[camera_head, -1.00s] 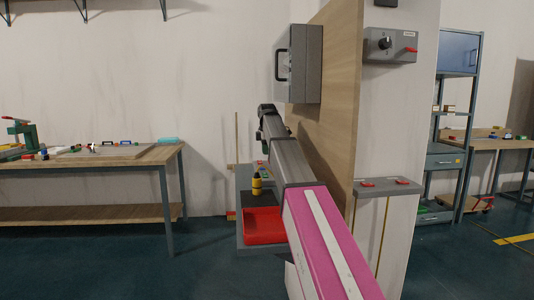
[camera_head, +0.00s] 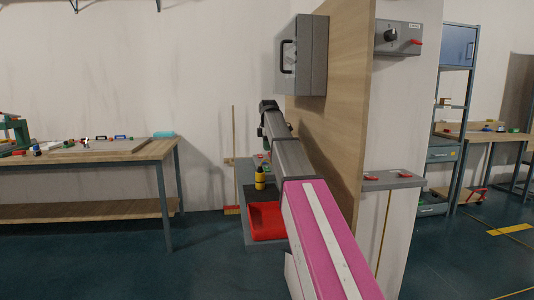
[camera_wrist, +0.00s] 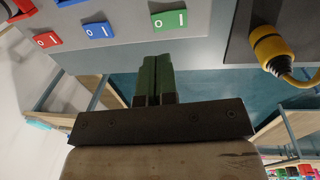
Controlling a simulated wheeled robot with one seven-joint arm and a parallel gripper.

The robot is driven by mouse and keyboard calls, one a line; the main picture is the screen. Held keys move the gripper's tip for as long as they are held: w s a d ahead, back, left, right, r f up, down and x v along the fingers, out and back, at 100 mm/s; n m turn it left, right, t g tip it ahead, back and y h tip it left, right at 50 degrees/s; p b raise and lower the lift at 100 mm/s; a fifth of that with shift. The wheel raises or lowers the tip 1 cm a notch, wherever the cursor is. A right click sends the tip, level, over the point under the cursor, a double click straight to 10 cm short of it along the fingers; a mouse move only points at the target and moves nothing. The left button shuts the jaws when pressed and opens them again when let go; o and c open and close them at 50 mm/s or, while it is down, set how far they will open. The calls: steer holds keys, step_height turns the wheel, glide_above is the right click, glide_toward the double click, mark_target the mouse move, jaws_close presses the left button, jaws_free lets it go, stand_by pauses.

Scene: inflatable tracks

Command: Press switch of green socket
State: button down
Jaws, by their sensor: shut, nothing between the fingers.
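In the wrist view, the green switch (camera_wrist: 169,20), a small green rocker marked O and I, sits on a grey panel (camera_wrist: 120,48) at the top. A blue switch (camera_wrist: 99,30) and a red switch (camera_wrist: 47,40) sit to its left. My gripper (camera_wrist: 157,60) is shut and empty, its dark green fingers pointing at the panel just below the green switch in the picture. I see no clear contact with the switch. In the head view, my arm shows, but the gripper is hidden or too small to make out.
A yellow plug with a cable (camera_wrist: 272,50) is on a dark area right of the switches; it also shows in the head view (camera_head: 260,178). A red tray (camera_head: 266,221) lies below it. A wooden partition (camera_head: 335,120) stands close right of my arm. A workbench (camera_head: 90,152) is left.

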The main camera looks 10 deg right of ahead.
mark_target(267, 169)
steer(key=f, duration=0.5)
steer(key=w+f, duration=0.1)
steer(key=f, duration=0.2)
steer(key=shift+f, duration=0.3)
steer(key=shift+w+f, duration=0.1)
steer(key=shift+f, duration=0.1)
steer(key=shift+s+r, duration=0.25)
steer(key=shift+s, duration=0.6)
steer(key=shift+r, duration=0.1)
